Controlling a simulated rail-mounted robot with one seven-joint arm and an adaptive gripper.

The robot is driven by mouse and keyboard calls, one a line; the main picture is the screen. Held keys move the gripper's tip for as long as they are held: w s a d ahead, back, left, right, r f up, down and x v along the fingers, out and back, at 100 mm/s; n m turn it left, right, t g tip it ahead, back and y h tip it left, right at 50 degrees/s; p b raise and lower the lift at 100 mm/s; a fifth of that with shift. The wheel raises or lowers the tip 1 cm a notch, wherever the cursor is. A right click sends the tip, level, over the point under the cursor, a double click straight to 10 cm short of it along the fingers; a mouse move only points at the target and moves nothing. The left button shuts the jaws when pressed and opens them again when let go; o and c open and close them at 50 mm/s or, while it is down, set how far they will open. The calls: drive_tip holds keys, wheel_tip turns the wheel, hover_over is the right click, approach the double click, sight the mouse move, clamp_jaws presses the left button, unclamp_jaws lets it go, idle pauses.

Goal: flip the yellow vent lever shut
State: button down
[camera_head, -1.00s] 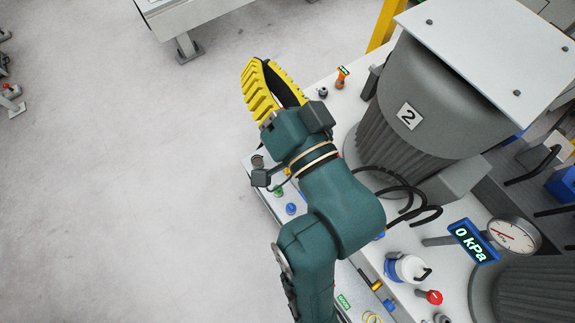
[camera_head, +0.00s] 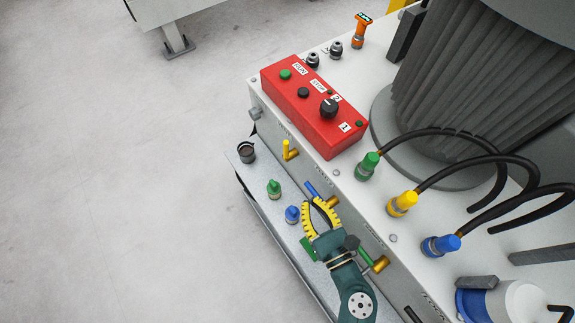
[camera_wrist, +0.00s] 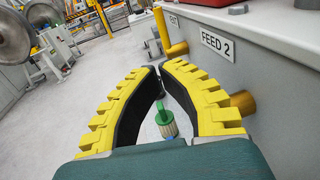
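The yellow vent lever (camera_head: 287,149) stands upright on a brass valve (camera_head: 293,155) on the cabinet's side face, below the red control box. In the wrist view the yellow lever (camera_wrist: 161,26) points up, just beyond the fingertips. My gripper (camera_head: 311,203) is to the right of and below the lever in the head view, apart from it. In the wrist view its yellow-backed fingers (camera_wrist: 159,67) bow around an empty gap and their tips come together. It holds nothing that I can see.
A blue lever (camera_head: 312,189) on a brass valve is right by my fingertips. A green lever (camera_head: 366,257) lies near my wrist. Green (camera_head: 274,188) and blue (camera_head: 292,214) fittings stand on the low ledge. The red control box (camera_head: 315,105) sits on top.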

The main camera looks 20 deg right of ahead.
sight(285, 151)
drive_tip(key=shift+w+r, duration=0.1)
drive_tip(key=shift+r, duration=0.05)
drive_tip(key=w+b, duration=0.2)
drive_tip(key=w, duration=1.2)
drive_tip(key=shift+b, duration=0.3)
drive_tip(key=shift+r+p, duration=0.35)
drive_tip(key=shift+p, duration=1)
